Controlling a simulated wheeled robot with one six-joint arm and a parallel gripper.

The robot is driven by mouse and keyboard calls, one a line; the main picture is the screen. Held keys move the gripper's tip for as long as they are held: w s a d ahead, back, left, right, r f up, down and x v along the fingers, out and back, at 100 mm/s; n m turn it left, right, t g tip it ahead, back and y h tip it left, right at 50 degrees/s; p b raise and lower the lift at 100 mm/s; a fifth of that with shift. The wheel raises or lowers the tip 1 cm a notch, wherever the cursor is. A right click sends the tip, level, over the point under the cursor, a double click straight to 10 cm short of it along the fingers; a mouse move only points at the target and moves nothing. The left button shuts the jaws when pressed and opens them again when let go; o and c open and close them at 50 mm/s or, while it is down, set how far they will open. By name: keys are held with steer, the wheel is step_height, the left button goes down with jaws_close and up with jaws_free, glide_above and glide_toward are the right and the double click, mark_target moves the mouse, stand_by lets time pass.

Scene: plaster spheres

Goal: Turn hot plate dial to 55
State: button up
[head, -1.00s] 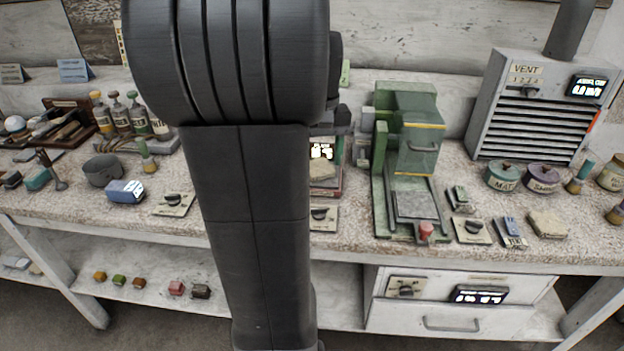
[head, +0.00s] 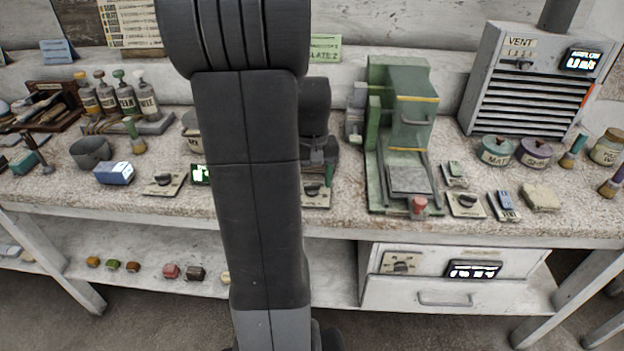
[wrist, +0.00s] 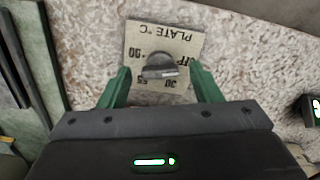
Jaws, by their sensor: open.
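The hot plate dial (wrist: 160,65) is a dark round knob on a cream panel marked "PLATE °C", upside down in the wrist view. Numbers ring it, partly covered; I cannot read its setting surely. In the head view the panel (head: 318,201) with its dial (head: 312,190) lies near the bench's front, just right of my arm. My gripper (wrist: 159,72) is open, its green fingers apart on either side of the dial. Nothing is held. In the head view my gripper (head: 320,158) is small and dark, above the panel. The hot plate itself is mostly hidden behind my arm.
A green press (head: 408,178) stands close right of the panel. A small lit display (head: 200,174) and another dial panel (head: 163,186) lie left of my arm. A vent box (head: 530,85) stands back right. Drawers (head: 440,293) sit below the bench.

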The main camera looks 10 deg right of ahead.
steer(key=c, duration=1)
